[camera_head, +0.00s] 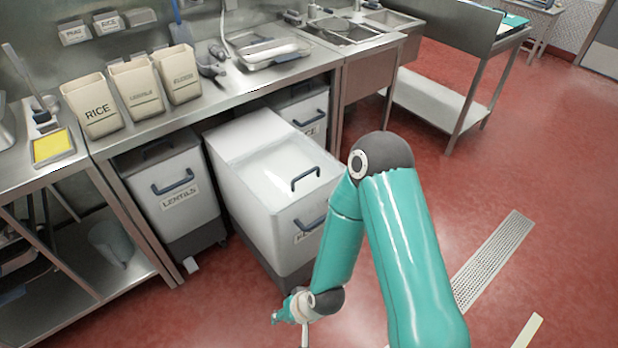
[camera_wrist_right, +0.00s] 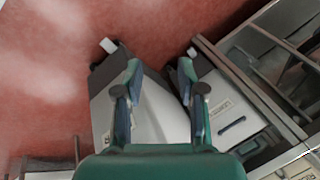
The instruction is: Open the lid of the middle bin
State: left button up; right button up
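The middle bin (camera_head: 232,190) is white with a dark base and stands out in front of the counter. Its lid (camera_head: 268,165) lies shut, with a dark handle (camera_head: 305,178) on top. A second dark handle and a partly hidden label are on its front. My right arm covers the bin's right front corner. My right gripper (camera_head: 290,308) is low in front of the bin, apart from the lid handle. In the right wrist view its two fingers (camera_wrist_right: 160,72) are spread and empty, with the bin (camera_wrist_right: 160,115) behind them. My left gripper is in neither view.
The lentils bin (camera_head: 175,190) stands left of the middle bin, and another bin (camera_head: 303,112) is under the counter to the right. Labelled containers (camera_head: 136,88) and a metal tray (camera_head: 265,52) are on the counter (camera_head: 200,112). The red floor at right is open.

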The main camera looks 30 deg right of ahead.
jog(key=w+d+r+m+t+h+b, duration=0.25)
jog(key=w+d+m+t+b, duration=0.3)
jog(key=w+d, duration=0.4)
jog(key=m+t+h+b, duration=0.4)
jog(key=m+t+h, duration=0.2)
jog(key=m, duration=0.4)
send_near(306, 174)
jog(key=shift+y, duration=0.25)
jog(key=x, duration=0.3)
jog(key=p+x, duration=0.1)
jog(key=x, duration=0.3)
jog(key=p+x, duration=0.1)
jog(key=x, duration=0.2)
jog(key=shift+w+d+f, duration=0.25)
jog(key=shift+d, duration=0.15)
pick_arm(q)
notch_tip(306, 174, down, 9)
pick_arm(e)
grip_shut()
